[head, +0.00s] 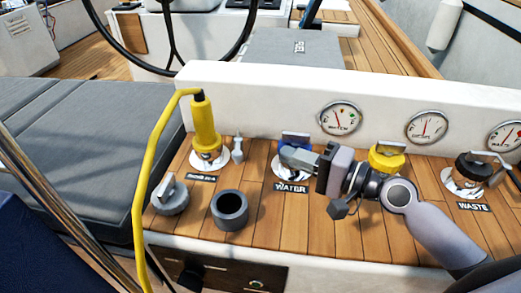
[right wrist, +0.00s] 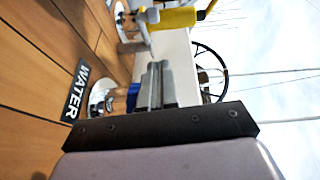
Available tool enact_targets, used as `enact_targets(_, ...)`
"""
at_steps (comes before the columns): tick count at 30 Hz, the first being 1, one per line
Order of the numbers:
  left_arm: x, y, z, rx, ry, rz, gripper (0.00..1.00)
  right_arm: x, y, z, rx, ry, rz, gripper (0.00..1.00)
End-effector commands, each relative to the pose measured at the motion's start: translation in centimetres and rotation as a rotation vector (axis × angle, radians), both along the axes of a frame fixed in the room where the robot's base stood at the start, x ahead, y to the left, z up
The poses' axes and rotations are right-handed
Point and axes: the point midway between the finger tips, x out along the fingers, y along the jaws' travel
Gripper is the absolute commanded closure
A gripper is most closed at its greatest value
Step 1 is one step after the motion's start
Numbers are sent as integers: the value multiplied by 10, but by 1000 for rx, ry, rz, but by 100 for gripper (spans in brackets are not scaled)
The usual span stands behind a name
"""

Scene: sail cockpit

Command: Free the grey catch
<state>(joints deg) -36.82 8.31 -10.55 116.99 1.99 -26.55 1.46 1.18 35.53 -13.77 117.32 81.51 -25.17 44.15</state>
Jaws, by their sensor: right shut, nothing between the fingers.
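A yellow plug (head: 205,125) with a yellow cable stands upright in a round metal inlet on the wooden deck panel. A small grey catch (head: 237,149) stands at the right side of this inlet. In the right wrist view the yellow plug (right wrist: 180,18) is beyond the fingertips, with a grey piece near it that seems to be the catch (right wrist: 145,32). My right gripper (head: 287,156) is shut and empty. It is in front of the blue water cap (head: 296,139), to the right of the catch and apart from it. In its wrist view the right gripper (right wrist: 155,70) has its fingers together.
A grey cap (head: 170,196) and a dark grey cup (head: 230,210) are in front of the plug. A yellow cap (head: 387,157) and a black waste cap (head: 472,170) are to the right. A white wall with gauges (head: 340,118) runs behind. The yellow cable (head: 142,190) hangs at left.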

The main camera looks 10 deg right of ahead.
Motion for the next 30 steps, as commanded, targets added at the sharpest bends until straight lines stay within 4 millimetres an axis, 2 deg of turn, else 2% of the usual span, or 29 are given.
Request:
enact_targets(5, 2, 1, 9, 4, -5, -3, 37, 24, 25, 2, 4, -2, 2, 100)
enact_targets(12, 3, 2, 19, 9, -8, -6, 37, 22, 54, -2, 2, 1, 1, 100)
enact_targets(18, 3, 2, 21, 9, -9, -7, 37, 21, 62, -4, 0, 0, 1, 100)
enact_targets(30, 3, 2, 26, 9, -10, -7, 37, 21, 62, -2, 1, 1, -7, 100)
